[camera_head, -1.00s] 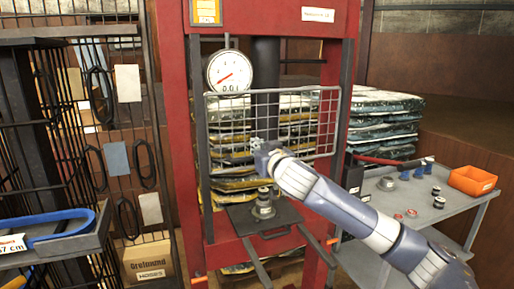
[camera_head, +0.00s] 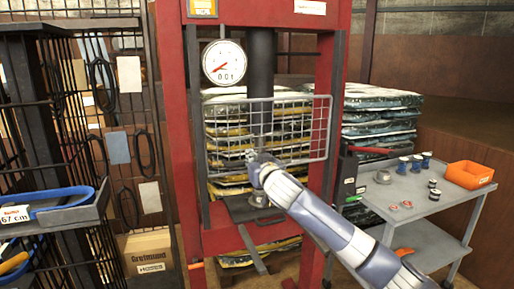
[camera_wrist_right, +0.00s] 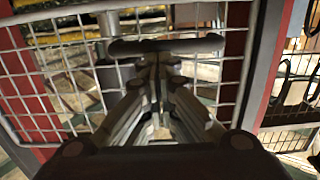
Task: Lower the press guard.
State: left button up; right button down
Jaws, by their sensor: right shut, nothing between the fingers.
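The press guard (camera_head: 300,118) is a wire mesh panel in a grey frame, hung across the opening of the red press (camera_head: 178,110). In the wrist view the guard's mesh (camera_wrist_right: 80,65) fills the space ahead of my fingers. My right gripper (camera_head: 254,157) is at the lower part of the guard, left of its middle. In the wrist view my right gripper (camera_wrist_right: 160,55) is shut and empty, its fingertips against or very near the mesh; I cannot tell if they touch. The black press plate (camera_head: 240,209) lies below, partly hidden by my arm. My left gripper is out of view.
A pressure gauge (camera_head: 224,62) hangs above the guard. Stacked bags are behind the press.

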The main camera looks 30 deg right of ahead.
pick_arm(q)
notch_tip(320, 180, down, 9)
jog(key=b, duration=0.7)
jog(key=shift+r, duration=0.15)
pick_arm(e)
notch_tip(320, 180, down, 14)
jog(key=shift+w, duration=0.2)
